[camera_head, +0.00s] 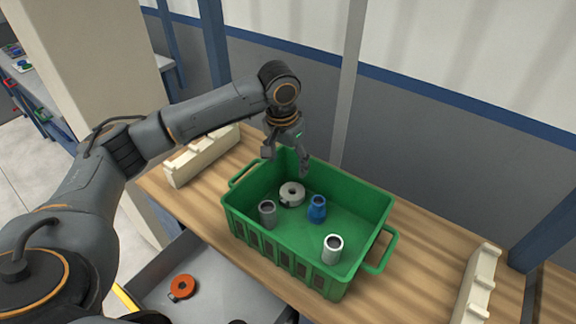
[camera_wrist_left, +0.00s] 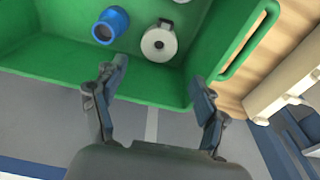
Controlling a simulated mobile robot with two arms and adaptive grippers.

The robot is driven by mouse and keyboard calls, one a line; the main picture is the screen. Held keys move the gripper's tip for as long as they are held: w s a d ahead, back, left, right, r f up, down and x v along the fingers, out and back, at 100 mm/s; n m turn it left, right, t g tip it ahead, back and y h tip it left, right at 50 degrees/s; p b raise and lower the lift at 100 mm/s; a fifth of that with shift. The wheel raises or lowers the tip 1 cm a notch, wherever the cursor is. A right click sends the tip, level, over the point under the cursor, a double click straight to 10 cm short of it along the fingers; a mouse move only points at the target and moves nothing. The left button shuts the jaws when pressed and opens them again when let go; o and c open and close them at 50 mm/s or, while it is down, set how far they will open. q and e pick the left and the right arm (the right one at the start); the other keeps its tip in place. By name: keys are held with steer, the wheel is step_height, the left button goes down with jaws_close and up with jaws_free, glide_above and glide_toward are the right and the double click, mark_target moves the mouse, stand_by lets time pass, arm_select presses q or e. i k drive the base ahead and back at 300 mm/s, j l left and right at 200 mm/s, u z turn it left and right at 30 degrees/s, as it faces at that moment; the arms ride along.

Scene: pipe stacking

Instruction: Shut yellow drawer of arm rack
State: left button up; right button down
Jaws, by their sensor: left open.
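The open drawer (camera_head: 222,288) shows in the head view at the bottom left, below the table's front edge. Its inside is grey, and a yellow edge (camera_head: 126,298) shows at its left. An orange round part (camera_head: 183,287) lies in it. Part of the drawer is cut off by the picture's bottom edge. My left gripper (camera_head: 286,160) is open and empty over the back rim of the green crate, away from the drawer. Its two spread fingers (camera_wrist_left: 160,76) also show in the left wrist view. My right gripper is not in view.
The green crate (camera_head: 285,262) on the wooden table (camera_head: 425,250) holds a grey pipe (camera_head: 268,215), a blue part (camera_head: 317,209), a white pipe (camera_head: 333,249) and a pale round part (camera_head: 292,194). Cream racks stand left (camera_head: 203,157) and right (camera_head: 477,285).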

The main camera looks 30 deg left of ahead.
mark_target(224, 293)
steer(key=k+j, duration=0.2)
steer(key=j, duration=0.15)
steer(key=k+j, duration=0.15)
steer(key=j, duration=0.25)
steer(key=k+j, duration=0.2)
steer(key=j, duration=0.15)
steer(key=k+j, duration=0.15)
steer(key=j, duration=0.2)
steer(key=k+j, duration=0.2)
steer(key=j, duration=0.2)
